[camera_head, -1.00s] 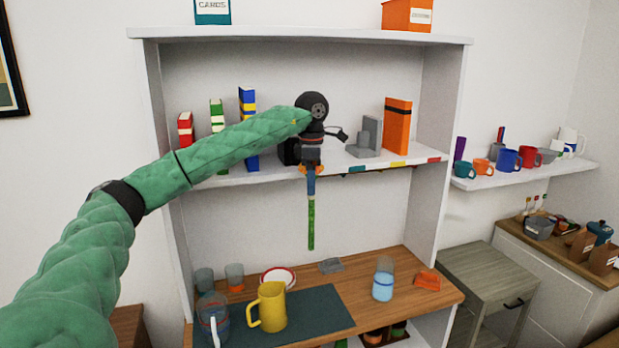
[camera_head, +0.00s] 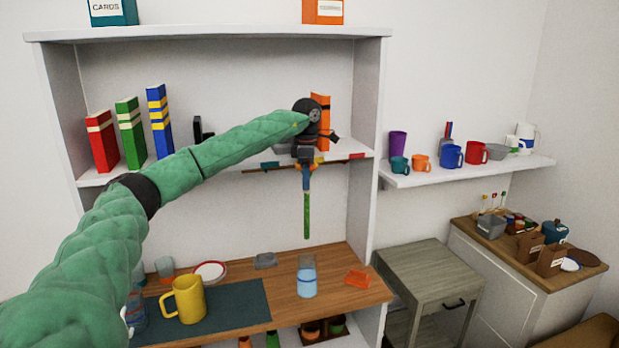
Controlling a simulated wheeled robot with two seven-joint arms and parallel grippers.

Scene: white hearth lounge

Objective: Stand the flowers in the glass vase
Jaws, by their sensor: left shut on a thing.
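My left gripper (camera_head: 305,164) is shut on the flowers, holding them upright in the air. Their green stems (camera_head: 307,216) hang straight down below a blue part. The blooms are mostly hidden by the gripper. My right gripper is not in view.
A yellow pitcher (camera_head: 186,300) stands on a dark mat (camera_head: 235,306), left of the vase. A grey object (camera_head: 265,260) and an orange object (camera_head: 357,279) lie near the vase. A shelf with books (camera_head: 160,122) is behind and above. A grey side table (camera_head: 430,271) is right.

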